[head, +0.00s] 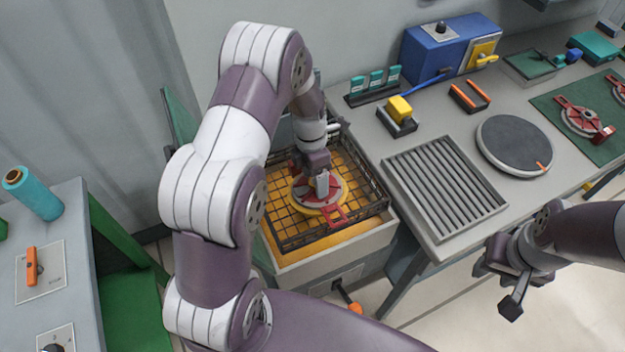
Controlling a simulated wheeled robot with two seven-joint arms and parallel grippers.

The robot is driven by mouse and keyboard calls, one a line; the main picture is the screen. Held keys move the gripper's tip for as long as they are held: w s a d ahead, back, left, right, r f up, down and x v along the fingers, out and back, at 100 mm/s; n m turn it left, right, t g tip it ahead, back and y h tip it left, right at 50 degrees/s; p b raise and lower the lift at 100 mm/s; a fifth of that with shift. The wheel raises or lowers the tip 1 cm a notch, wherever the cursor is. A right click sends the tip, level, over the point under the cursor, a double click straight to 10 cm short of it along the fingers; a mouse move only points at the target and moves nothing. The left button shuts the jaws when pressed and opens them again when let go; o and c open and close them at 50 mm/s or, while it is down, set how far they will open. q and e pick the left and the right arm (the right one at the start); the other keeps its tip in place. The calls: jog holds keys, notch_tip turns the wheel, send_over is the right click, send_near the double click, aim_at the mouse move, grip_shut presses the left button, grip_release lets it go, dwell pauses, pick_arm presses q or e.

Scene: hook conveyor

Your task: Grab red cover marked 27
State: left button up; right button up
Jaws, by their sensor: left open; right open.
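A round red cover (333,213) with a grey and yellow body lies in a black wire basket (375,209) on a yellow grid. My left gripper (322,188) is open, pointing down right over this cover; whether it touches it I cannot tell. The gripper hides part of the cover. Another red cover (581,121) lies on the green mat (553,101) at the right, and a further red cover (621,92) is cut by the picture's edge. No number 27 is legible on any of them. My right gripper (498,286) is open and empty in front of the bench.
The basket sits in a pale box (340,252) with an orange-handled lever (352,303). On the bench are a ribbed tray (445,190), a dark round disc (515,145), a yellow block (400,109) and a blue box (440,48). A side table (62,215) holds a teal roll (32,193).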

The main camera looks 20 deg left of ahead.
pick_arm(q)
jog(key=shift+w+d, duration=0.1)
jog(key=shift+d, duration=0.1)
jog(key=c, duration=0.5)
grip_shut()
jog(key=shift+r, duration=0.1)
